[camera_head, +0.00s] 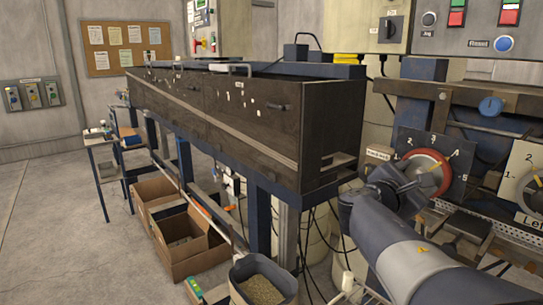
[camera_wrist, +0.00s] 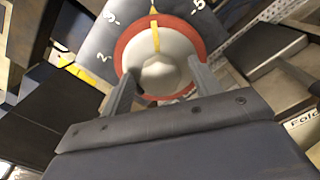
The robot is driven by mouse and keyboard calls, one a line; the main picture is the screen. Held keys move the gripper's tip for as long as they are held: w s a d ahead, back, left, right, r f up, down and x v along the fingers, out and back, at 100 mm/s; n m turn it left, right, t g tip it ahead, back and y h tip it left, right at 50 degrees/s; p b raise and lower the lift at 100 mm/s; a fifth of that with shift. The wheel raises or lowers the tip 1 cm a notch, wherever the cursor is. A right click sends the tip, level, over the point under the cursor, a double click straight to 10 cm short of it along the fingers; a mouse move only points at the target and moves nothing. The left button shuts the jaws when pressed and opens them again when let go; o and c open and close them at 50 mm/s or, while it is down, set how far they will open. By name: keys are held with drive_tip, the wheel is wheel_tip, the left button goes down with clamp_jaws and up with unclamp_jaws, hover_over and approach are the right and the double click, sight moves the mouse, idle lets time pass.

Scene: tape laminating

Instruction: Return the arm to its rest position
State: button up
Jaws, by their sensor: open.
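My gripper (camera_wrist: 160,88) is open in the wrist view, with its two fingers apart in front of a round dial knob. The dial (camera_wrist: 158,55) has a pale centre, a red-orange rim and a yellow pointer mark, on a dark numbered plate (camera_wrist: 98,38). I cannot tell whether the fingers touch the knob. In the head view my arm (camera_head: 408,255) reaches up from the lower right, and its wrist end is close to the same dial (camera_head: 430,170), covering part of it. The gripper's fingertips are hard to make out in the head view.
A long dark machine housing (camera_head: 230,115) on blue legs runs along the middle. A second dial (camera_head: 532,190) is at the right edge. A control panel (camera_head: 470,25) with buttons is above. Cardboard boxes (camera_head: 185,240) and a bin of granules (camera_head: 262,288) stand below. Floor at left is clear.

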drive_tip(key=b+v, duration=0.2)
drive_tip(key=v, duration=0.9)
drive_tip(key=w+d+n+p, duration=0.2)
drive_tip(key=p, duration=0.2)
drive_tip(key=w+d+n+p, duration=0.2)
drive_tip(key=d+n+p, duration=0.1)
drive_tip(key=p, duration=0.2)
drive_tip(key=w+d+n+p, duration=0.2)
drive_tip(key=d+n+p, duration=0.1)
drive_tip(key=p, duration=0.1)
drive_tip(key=shift+w+d, duration=0.1)
drive_tip(key=shift+w, duration=0.2)
drive_tip(key=b+v, duration=0.2)
drive_tip(key=v, duration=0.8)
drive_tip(key=shift+s, duration=0.15)
